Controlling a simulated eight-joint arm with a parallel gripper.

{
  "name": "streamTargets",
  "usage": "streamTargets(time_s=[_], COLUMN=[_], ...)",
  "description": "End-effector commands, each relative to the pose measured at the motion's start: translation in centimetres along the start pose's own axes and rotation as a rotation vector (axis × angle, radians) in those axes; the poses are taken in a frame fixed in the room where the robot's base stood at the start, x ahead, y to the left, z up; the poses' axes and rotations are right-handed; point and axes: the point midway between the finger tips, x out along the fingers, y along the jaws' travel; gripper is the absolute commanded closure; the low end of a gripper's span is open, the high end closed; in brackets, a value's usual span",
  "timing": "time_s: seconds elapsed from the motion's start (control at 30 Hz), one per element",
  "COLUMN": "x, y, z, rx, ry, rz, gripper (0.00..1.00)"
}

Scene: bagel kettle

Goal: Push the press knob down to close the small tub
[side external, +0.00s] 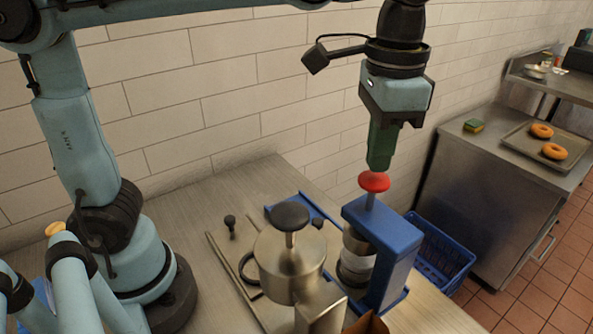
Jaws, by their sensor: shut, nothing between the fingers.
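The red press knob (374,181) sits on a thin rod on top of the blue press frame (385,228). My gripper (379,166) is shut and empty, pointing down, with its fingertips directly above the knob. The fingertips look touching or almost touching the knob; I cannot tell which. The small tub (356,262) stands under the press arm, partly hidden by the blue frame and the metal kettle. I cannot make out how its lid sits.
A metal kettle (290,262) with a black knob stands left of the press. A blue crate (442,250) is to the right, below a steel counter (480,165) with a tray of bagels (541,131). Bare table lies at the left back.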

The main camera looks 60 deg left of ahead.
Motion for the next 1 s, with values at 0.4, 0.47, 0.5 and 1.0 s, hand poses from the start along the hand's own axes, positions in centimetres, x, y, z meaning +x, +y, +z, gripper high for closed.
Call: streamTargets(time_s=[0.4, 0.47, 0.5, 1.0], x=[1.5, 1.8, 1.9, 3.7], y=[0.0, 0.0, 0.0, 0.0], z=[0.0, 0.0, 0.0, 0.0], rx=[0.0, 0.0, 0.0, 0.0], ry=[0.0, 0.0, 0.0, 0.0], rz=[0.0, 0.0, 0.0, 0.0], gripper=[1.0, 1.0, 1.0, 1.0])
